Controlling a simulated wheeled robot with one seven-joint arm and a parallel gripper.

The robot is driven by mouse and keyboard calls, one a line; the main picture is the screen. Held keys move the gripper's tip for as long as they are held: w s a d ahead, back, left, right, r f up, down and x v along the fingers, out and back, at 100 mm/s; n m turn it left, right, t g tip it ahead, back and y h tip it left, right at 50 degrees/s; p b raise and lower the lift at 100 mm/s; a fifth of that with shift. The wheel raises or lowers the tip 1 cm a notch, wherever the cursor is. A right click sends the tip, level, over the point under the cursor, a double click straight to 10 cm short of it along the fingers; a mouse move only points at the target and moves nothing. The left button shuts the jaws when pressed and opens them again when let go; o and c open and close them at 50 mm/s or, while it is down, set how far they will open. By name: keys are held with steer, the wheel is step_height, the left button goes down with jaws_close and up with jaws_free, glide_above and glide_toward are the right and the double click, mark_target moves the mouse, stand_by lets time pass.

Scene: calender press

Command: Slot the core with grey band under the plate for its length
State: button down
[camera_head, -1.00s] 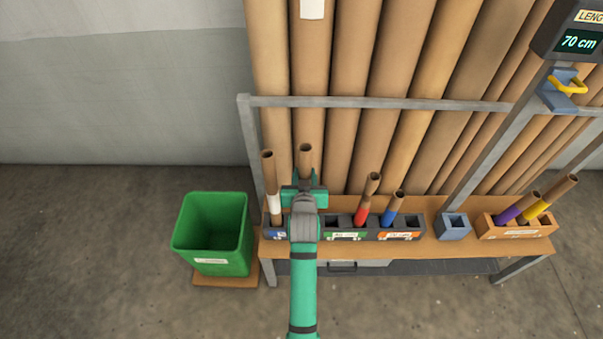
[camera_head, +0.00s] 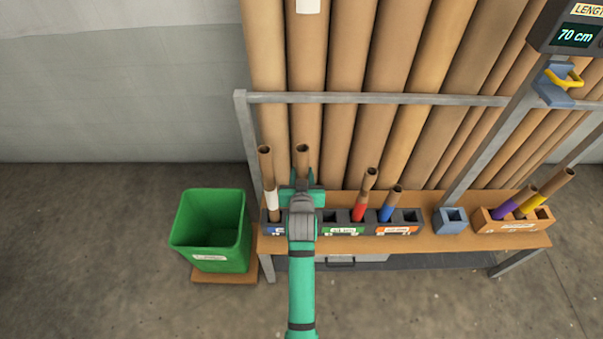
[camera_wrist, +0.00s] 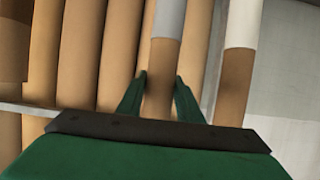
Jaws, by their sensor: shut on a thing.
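My gripper (camera_head: 303,180) is shut on the core with grey band (camera_wrist: 167,48). In the head view the core's open brown top (camera_head: 303,158) rises above my gripper, close to upright. Its lower end is hidden behind my gripper and arm, so I cannot tell whether it sits in a slot. In the wrist view the pale grey band (camera_wrist: 170,18) lies beyond the fingers. The low slotted rack has a blue plate (camera_head: 278,231) at left, a green plate (camera_head: 344,230) and an orange plate (camera_head: 396,230). The readout (camera_head: 575,37) shows 70 cm.
A white-banded core (camera_head: 270,190) stands just left of my gripper. Red-banded (camera_head: 362,198) and blue-banded (camera_head: 389,205) cores lean in the rack. A blue-grey holder (camera_head: 450,221) and an orange box (camera_head: 512,226) stand right. A green bin (camera_head: 210,230) stands left. Tall tubes fill the back.

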steer(key=c, duration=1.2)
jaws_free()
steer(key=shift+a, duration=0.1)
steer(key=shift+s, duration=0.2)
steer(key=v, duration=1)
steer(key=shift+s+r, duration=0.2)
steer(key=shift+w, duration=0.15)
